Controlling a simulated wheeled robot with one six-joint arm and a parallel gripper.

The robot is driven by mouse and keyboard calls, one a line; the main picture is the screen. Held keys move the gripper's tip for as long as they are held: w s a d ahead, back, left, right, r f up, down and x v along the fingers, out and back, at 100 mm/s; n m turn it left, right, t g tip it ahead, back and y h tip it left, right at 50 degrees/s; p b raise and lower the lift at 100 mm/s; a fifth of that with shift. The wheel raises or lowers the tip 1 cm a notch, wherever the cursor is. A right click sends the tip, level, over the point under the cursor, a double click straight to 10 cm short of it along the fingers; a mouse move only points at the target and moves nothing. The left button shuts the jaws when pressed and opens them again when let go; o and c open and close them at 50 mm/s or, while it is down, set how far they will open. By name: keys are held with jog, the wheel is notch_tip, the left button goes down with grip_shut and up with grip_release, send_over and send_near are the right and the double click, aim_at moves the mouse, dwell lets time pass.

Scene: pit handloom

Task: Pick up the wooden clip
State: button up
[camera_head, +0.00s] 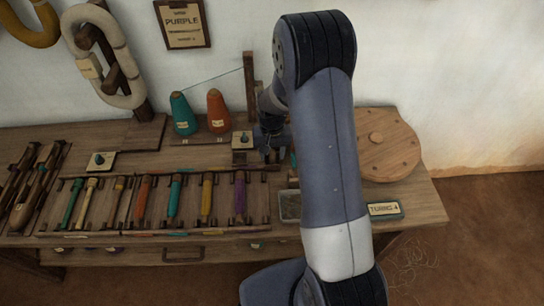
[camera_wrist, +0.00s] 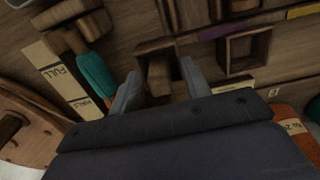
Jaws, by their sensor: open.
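My gripper (camera_wrist: 160,84) is open in the wrist view, with its two grey fingers apart. Between and just beyond the fingertips is a small wooden piece (camera_wrist: 158,70), in or against a dark square wooden holder; it looks like the wooden clip, but I cannot be sure. I cannot tell whether the fingers touch it. In the head view my gripper (camera_head: 271,148) is low over the bench, behind the row of coloured bobbins, and the wooden piece cannot be made out there.
The wooden bench (camera_head: 150,252) holds a rack of coloured bobbins, a teal cone (camera_head: 182,114) and an orange cone (camera_head: 217,110) close left of my gripper. A thin upright post (camera_head: 249,85) stands behind. A round wooden disc (camera_head: 388,145) lies at the right.

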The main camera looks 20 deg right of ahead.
jog(key=shift+c, duration=0.3)
grip_shut()
